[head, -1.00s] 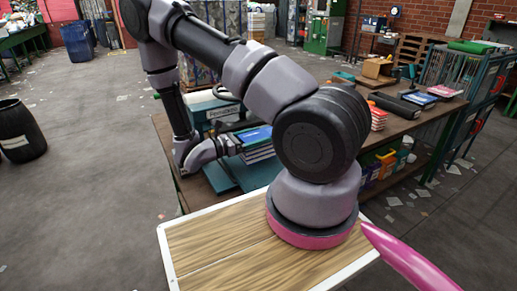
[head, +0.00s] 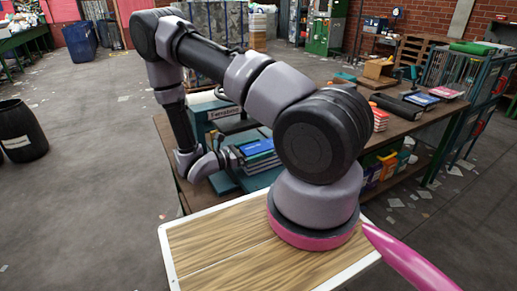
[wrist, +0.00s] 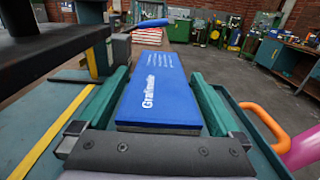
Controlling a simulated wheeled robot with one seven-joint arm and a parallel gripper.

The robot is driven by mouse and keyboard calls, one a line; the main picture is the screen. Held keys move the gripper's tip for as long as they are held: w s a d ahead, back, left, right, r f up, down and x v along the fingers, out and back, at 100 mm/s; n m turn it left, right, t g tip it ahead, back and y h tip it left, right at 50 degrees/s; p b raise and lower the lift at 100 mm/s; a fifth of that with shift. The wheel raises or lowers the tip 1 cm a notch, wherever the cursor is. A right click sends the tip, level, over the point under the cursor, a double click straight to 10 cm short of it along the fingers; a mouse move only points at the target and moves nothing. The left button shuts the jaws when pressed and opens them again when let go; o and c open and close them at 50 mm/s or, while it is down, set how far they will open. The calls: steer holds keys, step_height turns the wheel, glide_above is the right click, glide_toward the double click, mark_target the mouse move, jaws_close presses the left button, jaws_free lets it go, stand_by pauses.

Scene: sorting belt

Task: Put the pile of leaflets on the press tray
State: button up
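The pile of leaflets (head: 257,147), with a blue printed cover and layered sides, is between the fingers of my gripper (head: 232,158). In the wrist view the pile (wrist: 160,92) lies lengthwise between the two green fingers of my gripper (wrist: 160,105), which are close along both its sides. The teal press tray (head: 256,180) shows under and in front of the pile. The tray (wrist: 40,135) also shows around the fingers in the wrist view. Whether the pile's underside touches the tray is hidden.
The teal press body with a lettered sign (head: 224,113) stands just behind my gripper. A dark press part (wrist: 50,55) is close on the left in the wrist view. The brown table (head: 400,124) carries red-edged stacks (head: 379,119), a black object (head: 396,106) and books (head: 421,99) to the right.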

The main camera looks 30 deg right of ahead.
steer(key=shift+a+r, duration=0.15)
steer(key=shift+a, duration=0.1)
steer(key=a, duration=1.2)
steer(key=s+r+m+t+y, duration=0.2)
steer(key=s+r+m+y, duration=0.2)
steer(key=r, duration=0.9)
steer(key=s+d+r+m+t+y, duration=0.1)
steer(key=s+r+m+y, duration=0.3)
steer(key=r+m+y, duration=0.5)
steer(key=s+r+m+t+y, duration=0.3)
steer(key=r+m+y, duration=0.4)
steer(key=r, duration=1.1)
steer(key=s+m, duration=0.1)
steer(key=m, duration=0.1)
steer(key=shift+s+d+r+m+t, duration=0.15)
steer(key=shift+m+t, duration=0.15)
